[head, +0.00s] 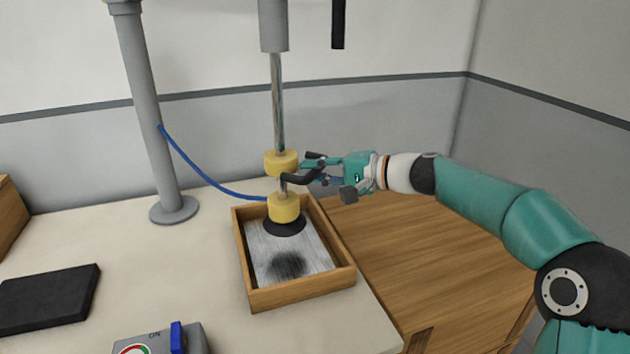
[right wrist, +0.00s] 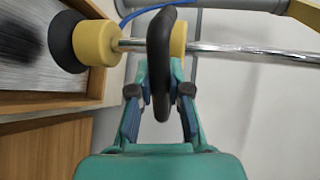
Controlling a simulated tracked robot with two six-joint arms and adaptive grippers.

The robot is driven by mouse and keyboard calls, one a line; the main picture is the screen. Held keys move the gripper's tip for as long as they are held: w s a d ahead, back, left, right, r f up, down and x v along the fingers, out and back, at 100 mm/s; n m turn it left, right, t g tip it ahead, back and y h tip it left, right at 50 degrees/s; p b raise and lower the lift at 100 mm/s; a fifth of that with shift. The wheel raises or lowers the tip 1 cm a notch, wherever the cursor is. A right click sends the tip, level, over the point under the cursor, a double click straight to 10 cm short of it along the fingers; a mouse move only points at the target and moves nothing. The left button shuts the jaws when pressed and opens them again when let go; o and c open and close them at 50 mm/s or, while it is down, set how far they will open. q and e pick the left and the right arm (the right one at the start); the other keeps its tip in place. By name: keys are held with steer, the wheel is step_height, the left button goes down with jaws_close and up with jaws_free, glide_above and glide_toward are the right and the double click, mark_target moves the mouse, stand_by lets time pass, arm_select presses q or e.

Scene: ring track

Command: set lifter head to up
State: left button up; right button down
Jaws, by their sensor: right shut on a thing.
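The lifter head (head: 284,208) is a yellow body with a black suction cup at the bottom of a shiny vertical rod (head: 277,105). It hangs low over a metal plate (head: 290,255) in a wooden tray. A second yellow collar (head: 280,163) sits higher on the rod, with a black curved handle (head: 300,177) beside it. My right gripper (head: 318,172) is shut on the black handle. In the right wrist view the handle (right wrist: 162,65) stands between the fingers, and the yellow head (right wrist: 97,43) with its cup is at the left. My left gripper is not in view.
The wooden tray (head: 303,299) stands at the table's right side. A grey post (head: 150,110) with a blue hose (head: 200,175) stands behind left. A black slab (head: 48,298) and a control box with a blue switch (head: 177,337) are at the front left.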

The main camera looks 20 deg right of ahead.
step_height(320, 180, up, 12)
steer(key=p, duration=0.6)
steer(key=shift+f, duration=0.15)
steer(key=c, duration=1.1)
jaws_free()
steer(key=v, duration=1.2)
steer(key=shift+f, duration=0.2)
